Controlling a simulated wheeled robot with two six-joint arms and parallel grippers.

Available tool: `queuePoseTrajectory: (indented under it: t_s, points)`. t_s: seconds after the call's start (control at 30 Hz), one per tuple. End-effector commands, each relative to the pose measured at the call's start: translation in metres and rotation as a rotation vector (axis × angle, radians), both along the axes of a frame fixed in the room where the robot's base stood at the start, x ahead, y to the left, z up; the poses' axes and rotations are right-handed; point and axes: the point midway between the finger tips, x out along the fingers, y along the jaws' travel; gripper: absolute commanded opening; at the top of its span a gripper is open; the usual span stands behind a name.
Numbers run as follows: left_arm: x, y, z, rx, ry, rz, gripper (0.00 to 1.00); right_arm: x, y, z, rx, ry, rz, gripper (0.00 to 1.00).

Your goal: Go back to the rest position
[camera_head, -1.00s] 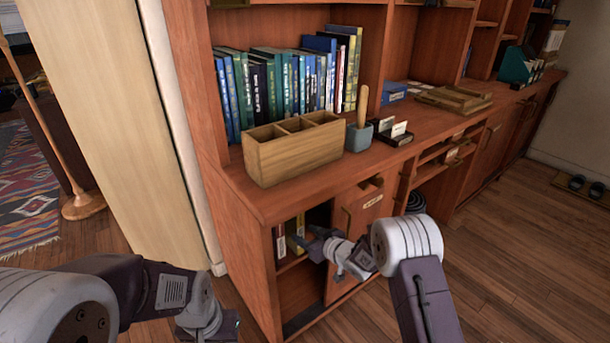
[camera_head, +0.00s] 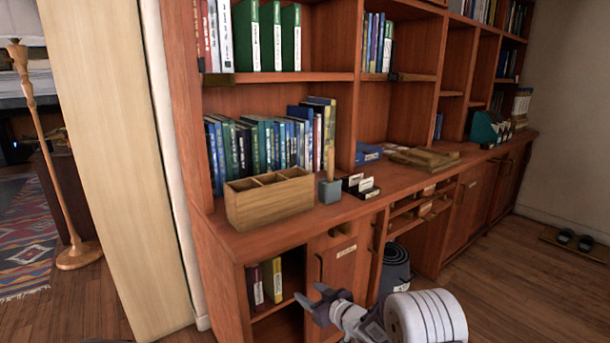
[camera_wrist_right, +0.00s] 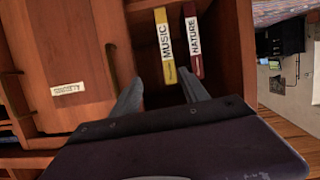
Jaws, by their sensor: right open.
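My right gripper (camera_head: 312,302) is in front of the open lower compartment of the wooden bookcase (camera_head: 225,250). Its fingers are apart with nothing between them. In the right wrist view, the same open gripper (camera_wrist_right: 160,88) points toward a yellow book (camera_wrist_right: 165,48) marked MUSIC and a dark red book (camera_wrist_right: 193,42) marked NATURE. These books stand upright in the compartment; the head view also shows the dark red one (camera_head: 255,286) and the yellow one (camera_head: 273,280). My left gripper is outside both current views.
A cabinet door panel (camera_head: 338,262) with a label stands right of the opening, close to my right gripper. A wooden organizer box (camera_head: 268,203) and a small blue-grey cup (camera_head: 330,190) are on the counter. A dark bin (camera_head: 396,268) stands farther right. Open wood floor (camera_head: 500,290) lies at the right.

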Motion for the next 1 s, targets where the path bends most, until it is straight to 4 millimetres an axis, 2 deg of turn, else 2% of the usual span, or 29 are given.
queuePoseTrajectory:
  t_s: [0.17,0.23,0.37,0.43,0.47,0.53,0.63,0.7,0.9,0.97,1.0]
  points:
    - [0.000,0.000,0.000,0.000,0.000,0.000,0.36,0.000,-0.015,0.056,0.015,-0.062,-0.044,0.53]
    - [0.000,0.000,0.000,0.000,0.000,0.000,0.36,-0.004,-0.027,0.076,0.013,-0.064,-0.086,0.53]
    - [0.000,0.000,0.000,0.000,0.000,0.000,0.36,-0.024,-0.063,0.098,-0.016,-0.007,-0.210,0.53]
    - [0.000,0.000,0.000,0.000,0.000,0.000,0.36,-0.047,-0.090,0.099,-0.046,0.073,-0.307,0.53]
    - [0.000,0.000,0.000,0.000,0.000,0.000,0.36,-0.063,-0.104,0.095,-0.062,0.126,-0.355,0.53]
    - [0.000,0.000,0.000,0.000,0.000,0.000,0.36,-0.107,-0.132,0.076,-0.101,0.277,-0.459,0.53]
    - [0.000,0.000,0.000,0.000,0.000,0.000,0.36,-0.172,-0.155,0.041,-0.148,0.500,-0.552,0.53]
    - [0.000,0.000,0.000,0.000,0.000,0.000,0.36,-0.213,-0.162,0.019,-0.173,0.640,-0.585,0.53]
    - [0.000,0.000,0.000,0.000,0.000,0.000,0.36,-0.313,-0.163,-0.029,-0.240,0.996,-0.609,0.53]
    - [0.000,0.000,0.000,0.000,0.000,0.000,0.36,-0.341,-0.161,-0.036,-0.263,1.104,-0.598,0.53]
    - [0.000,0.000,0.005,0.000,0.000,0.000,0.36,-0.355,-0.160,-0.032,-0.296,1.158,-0.571,0.53]
